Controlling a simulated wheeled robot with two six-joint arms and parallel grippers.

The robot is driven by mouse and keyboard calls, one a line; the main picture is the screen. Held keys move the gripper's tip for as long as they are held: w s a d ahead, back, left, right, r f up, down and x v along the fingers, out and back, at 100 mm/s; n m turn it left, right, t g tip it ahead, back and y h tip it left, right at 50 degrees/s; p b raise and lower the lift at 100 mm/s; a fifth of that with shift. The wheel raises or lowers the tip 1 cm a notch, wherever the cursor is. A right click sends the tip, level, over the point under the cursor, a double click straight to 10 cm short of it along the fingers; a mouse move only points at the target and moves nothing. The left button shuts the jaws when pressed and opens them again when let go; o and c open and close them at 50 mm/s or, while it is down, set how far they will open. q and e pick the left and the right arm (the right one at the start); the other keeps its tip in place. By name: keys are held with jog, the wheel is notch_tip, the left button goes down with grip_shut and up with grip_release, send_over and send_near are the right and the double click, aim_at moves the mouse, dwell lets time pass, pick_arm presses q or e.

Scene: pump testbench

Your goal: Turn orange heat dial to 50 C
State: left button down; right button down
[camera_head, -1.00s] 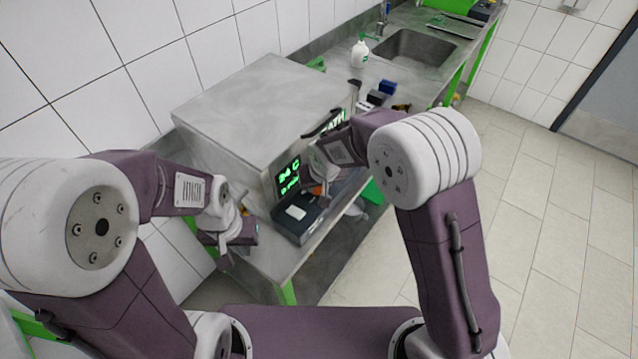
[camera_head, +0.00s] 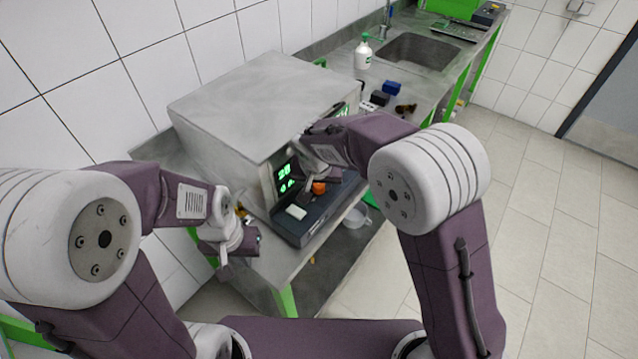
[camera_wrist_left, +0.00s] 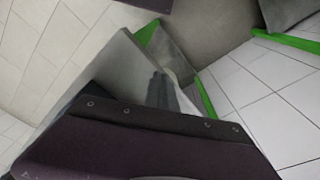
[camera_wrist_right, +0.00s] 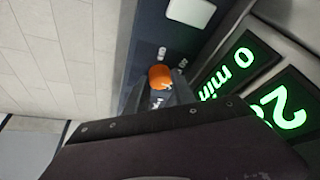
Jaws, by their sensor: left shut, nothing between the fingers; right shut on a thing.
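The orange heat dial (camera_head: 319,188) sits on the dark front panel (camera_head: 300,232) of the steel bath. It also shows in the right wrist view (camera_wrist_right: 159,76). My right gripper (camera_wrist_right: 172,88) is shut on the dial, and its fingers hide part of it. The green display (camera_head: 287,177) shows a number starting with 2; its second digit is unclear. In the right wrist view, another display (camera_wrist_right: 236,66) reads 0 min. My left gripper (camera_head: 223,272) is shut and empty, left of the bath near the bench edge.
The large steel bath (camera_head: 255,100) fills the bench corner by the tiled wall. Beyond it are a white bottle (camera_head: 363,55), a blue box (camera_head: 393,88) and a sink (camera_head: 420,50). A clear beaker (camera_head: 356,215) is beside the panel. The floor at right is clear.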

jog(key=shift+s+f, duration=0.15)
jog(key=c, duration=1.1)
grip_release()
jog(key=shift+o, duration=0.2)
jog(key=shift+r, duration=0.45)
jog(key=v, duration=0.8)
jog(key=shift+r, duration=0.15)
jog(key=shift+s+a, duration=0.1)
jog(key=shift+s, duration=0.05)
